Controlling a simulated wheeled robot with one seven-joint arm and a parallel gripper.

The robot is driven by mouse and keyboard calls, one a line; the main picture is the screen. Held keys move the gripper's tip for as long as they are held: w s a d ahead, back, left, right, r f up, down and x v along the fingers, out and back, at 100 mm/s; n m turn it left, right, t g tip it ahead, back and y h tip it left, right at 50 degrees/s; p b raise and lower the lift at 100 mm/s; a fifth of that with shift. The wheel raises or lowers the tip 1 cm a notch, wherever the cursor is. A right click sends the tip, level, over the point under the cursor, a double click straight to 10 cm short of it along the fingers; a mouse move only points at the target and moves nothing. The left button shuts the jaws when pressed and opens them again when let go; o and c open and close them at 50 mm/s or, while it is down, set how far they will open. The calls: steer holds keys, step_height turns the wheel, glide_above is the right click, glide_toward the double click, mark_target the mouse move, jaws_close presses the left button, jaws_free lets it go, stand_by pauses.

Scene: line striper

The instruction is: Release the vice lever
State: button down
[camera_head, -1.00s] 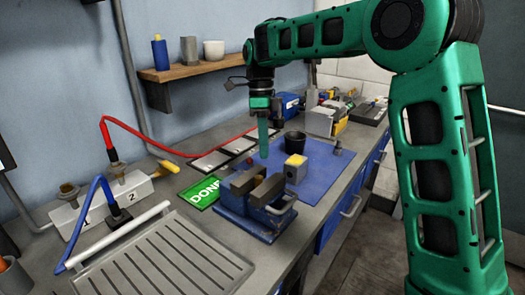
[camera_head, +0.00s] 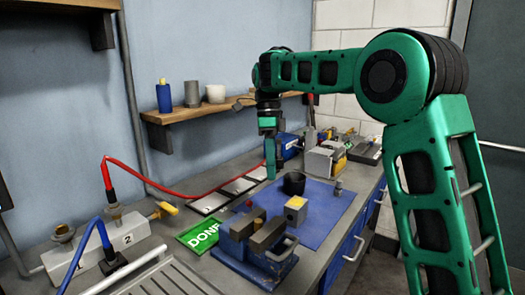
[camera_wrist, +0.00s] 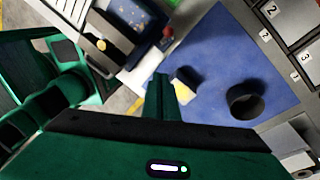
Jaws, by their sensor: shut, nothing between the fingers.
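The blue vice (camera_head: 232,262) is bolted at the front of the bench, with dark grey jaws. Its grey lever (camera_head: 287,248) is a bent bar on the right side of the vice. In the wrist view the vice (camera_wrist: 140,18) is partly cut off at the top edge. My gripper (camera_head: 270,172) is shut and empty. It points down above the bench, beyond the vice and left of the black cup, apart from the lever. Its closed fingers also show in the wrist view (camera_wrist: 162,88).
A blue mat (camera_head: 325,215) carries a yellow-topped block (camera_head: 296,209) and a black cup (camera_head: 293,183). A green DONE sign (camera_head: 199,236) lies left of the vice. Red and blue hoses (camera_head: 135,170) run on the left. A wall shelf (camera_head: 170,117) is behind.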

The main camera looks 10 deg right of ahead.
steer(key=w+a+r, duration=0.1)
steer(key=w+r, duration=0.2)
steer(key=r, duration=0.2)
steer(key=shift+a+r, duration=0.25)
steer(key=shift+r, duration=0.05)
steer(key=s+d+f+n+t, duration=0.15)
steer(key=s+d+n, duration=0.25)
steer(key=s+d, duration=0.6)
steer(key=s+d+f+n, duration=0.35)
steer(key=s+d, duration=0.45)
steer(key=d, duration=0.5)
steer(key=s+d+f+n, duration=0.1)
steer(key=s+f+n, duration=0.1)
steer(key=s+f, duration=0.2)
steer(key=s+d+f+n, duration=0.1)
steer(key=s+f+n, duration=0.2)
steer(key=s, duration=0.8)
steer(key=s+d+f+n, duration=0.2)
steer(key=s+f, duration=0.5)
steer(key=s, duration=0.1)
steer(key=shift+t, duration=0.45)
steer(key=shift+d+r, duration=0.1)
